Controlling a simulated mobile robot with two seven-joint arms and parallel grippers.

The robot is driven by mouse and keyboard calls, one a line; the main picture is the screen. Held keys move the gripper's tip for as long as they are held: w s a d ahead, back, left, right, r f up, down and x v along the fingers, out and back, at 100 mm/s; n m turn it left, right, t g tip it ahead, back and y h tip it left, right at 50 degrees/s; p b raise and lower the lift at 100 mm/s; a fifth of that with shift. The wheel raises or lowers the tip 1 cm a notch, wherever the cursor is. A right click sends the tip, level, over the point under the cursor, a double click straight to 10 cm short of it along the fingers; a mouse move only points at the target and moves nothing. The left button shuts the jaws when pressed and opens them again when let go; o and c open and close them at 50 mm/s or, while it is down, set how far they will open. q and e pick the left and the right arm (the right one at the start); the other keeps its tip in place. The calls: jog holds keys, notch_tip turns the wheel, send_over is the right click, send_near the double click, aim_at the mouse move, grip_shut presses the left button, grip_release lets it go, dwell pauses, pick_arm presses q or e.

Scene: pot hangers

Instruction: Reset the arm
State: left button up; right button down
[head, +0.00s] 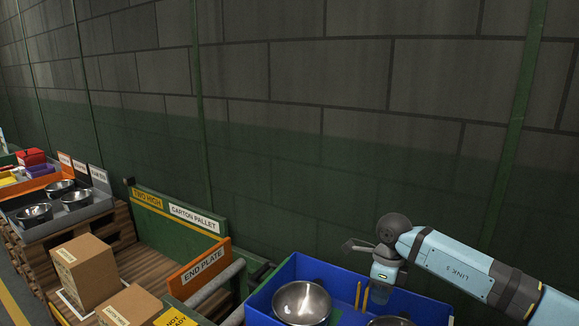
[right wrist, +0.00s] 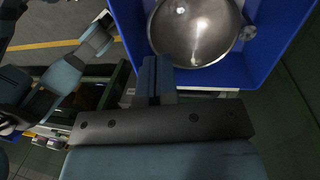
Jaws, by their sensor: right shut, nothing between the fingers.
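My right arm (head: 460,267) reaches in from the right in the head view, its wrist over the blue bin (head: 283,274). In the right wrist view my right gripper (right wrist: 156,78) has its fingers together with nothing between them. The gripper is at the bin's near edge, just short of a shiny metal bowl (right wrist: 195,28) inside it; I cannot tell the height gap. In the head view a metal bowl (head: 301,302) lies in the bin's left part, and another bowl (head: 390,321) is cut off at the bottom edge.
A pallet box with an orange end plate (head: 200,264) and cardboard cartons (head: 82,270) stands left of the bin. Farther left, a grey tray (head: 98,203) holds several metal bowls. A block wall (head: 330,150) rises behind. Air above the bin's left part is clear.

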jog(key=s+a+f+g+y, duration=0.1)
jog(key=s+a+f+y, duration=0.35)
jog(key=a, duration=0.35)
jog(key=s+a+r+m+t+y, duration=0.35)
jog(key=s+a+m+y, duration=0.65)
jog(key=a+y, duration=0.4)
jog(key=s+d+f+m+t+h, duration=0.25)
jog(key=d+m+t+h, duration=0.25)
jog(key=m+t, duration=0.5)
jog(key=s+d+f+m+t+h, duration=0.1)
jog(key=d+f+m+t+h, duration=0.35)
jog(key=m, duration=1.05)
jog(key=s+d+f+m+g+h, duration=0.55)
jog(key=s+d+f+m, duration=0.45)
jog(key=s, duration=0.4)
pick_arm(q)
notch_tip(320, 180, up, 16)
jog(key=a+p, duration=0.1)
jog(key=p, duration=2.1)
jog(key=shift+s+a+y+p, duration=0.25)
jog(key=shift+a+y+p, duration=0.05)
jog(key=shift+a+p, duration=0.05)
pick_arm(e)
notch_tip(320, 180, up, 16)
jog(key=d+h, duration=0.1)
jog(key=shift+r+t, duration=0.2)
jog(key=shift+t, duration=0.25)
